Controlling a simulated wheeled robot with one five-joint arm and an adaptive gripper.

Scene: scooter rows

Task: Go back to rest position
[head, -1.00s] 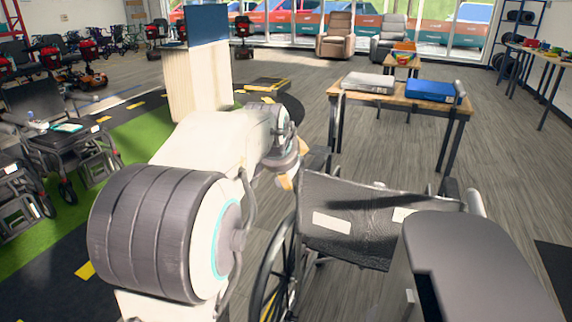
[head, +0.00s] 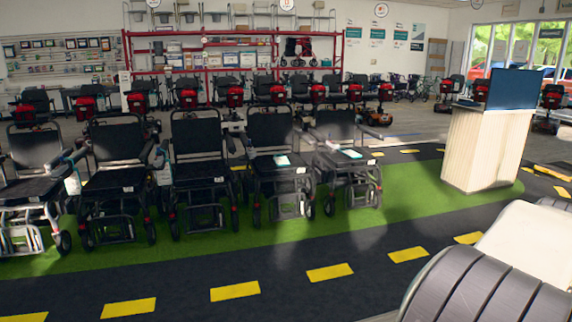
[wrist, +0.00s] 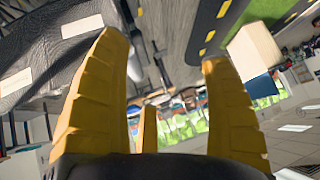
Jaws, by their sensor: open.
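The wrist view is tilted, with the floor and road strip at the top and windows lower down. The dark back panel of a wheelchair (wrist: 60,50), with pale labels, is at the upper left, close beside the left finger. In the head view only part of my arm shows at the lower right, and the gripper is out of that frame.
A row of several black wheelchairs (head: 200,150) stands on the green strip (head: 300,225). Red scooters (head: 235,97) and red shelving (head: 230,50) are behind. A pale counter (head: 487,148) with a dark blue panel (head: 513,88) stands at right. The dark road strip (head: 180,270) in front is clear.

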